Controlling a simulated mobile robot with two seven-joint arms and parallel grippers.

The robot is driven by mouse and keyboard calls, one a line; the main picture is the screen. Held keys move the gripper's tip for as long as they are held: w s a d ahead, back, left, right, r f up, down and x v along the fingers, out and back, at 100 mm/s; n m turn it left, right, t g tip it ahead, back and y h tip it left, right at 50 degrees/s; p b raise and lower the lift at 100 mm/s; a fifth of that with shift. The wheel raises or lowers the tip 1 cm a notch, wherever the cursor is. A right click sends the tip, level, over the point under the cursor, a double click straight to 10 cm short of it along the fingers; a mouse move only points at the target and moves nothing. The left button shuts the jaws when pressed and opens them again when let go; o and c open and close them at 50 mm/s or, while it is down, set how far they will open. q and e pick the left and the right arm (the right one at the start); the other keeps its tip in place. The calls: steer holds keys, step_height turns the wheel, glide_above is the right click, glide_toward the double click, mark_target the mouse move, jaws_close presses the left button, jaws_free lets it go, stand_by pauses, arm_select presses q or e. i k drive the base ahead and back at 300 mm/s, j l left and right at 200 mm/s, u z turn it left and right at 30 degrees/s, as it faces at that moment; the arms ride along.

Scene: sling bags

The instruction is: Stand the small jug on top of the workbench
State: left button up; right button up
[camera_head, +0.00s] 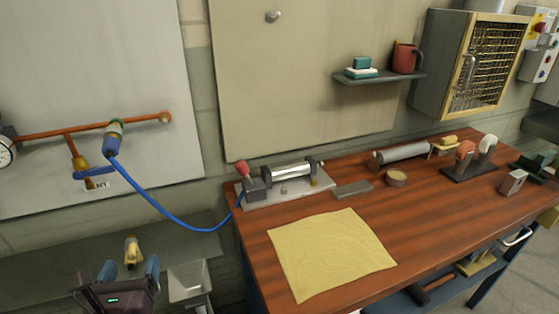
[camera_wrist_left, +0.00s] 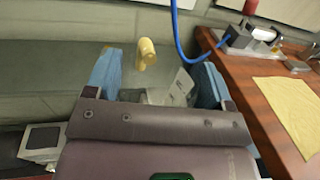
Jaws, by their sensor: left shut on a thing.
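A red jug-like vessel with a handle (camera_head: 404,57) stands upright on the wall shelf, above and behind the workbench (camera_head: 250,235). My left gripper (camera_head: 130,268) is low at the left, beside the workbench's left end and well away from the red vessel. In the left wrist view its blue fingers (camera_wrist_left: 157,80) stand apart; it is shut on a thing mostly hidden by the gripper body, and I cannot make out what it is. A small yellow object (camera_head: 131,252) shows just beyond the fingers, also in the left wrist view (camera_wrist_left: 146,52); I cannot tell whether they touch.
A yellow cloth (camera_head: 332,252) lies on the front of the workbench, with bare wood around it. A clamp device (camera_head: 285,182), a grey block (camera_head: 352,189) and a round tin (camera_head: 397,178) stand behind it. A blue hose (camera_head: 165,210) hangs between the wall pipe and the bench.

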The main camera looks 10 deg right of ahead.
mark_target(421, 213)
steer(key=l, duration=0.5)
steer(key=k+l+u, duration=0.1)
steer(key=l, duration=0.85)
steer(key=k+l+u, duration=0.1)
steer(key=l, duration=0.35)
steer(key=k+l, duration=0.1)
steer(key=l, duration=0.4)
steer(key=l+u, duration=0.1)
steer(key=l, duration=0.4)
steer(key=k+l, duration=0.15)
steer(key=l, duration=0.3)
steer(key=k+l+u, duration=0.1)
steer(key=l, duration=0.35)
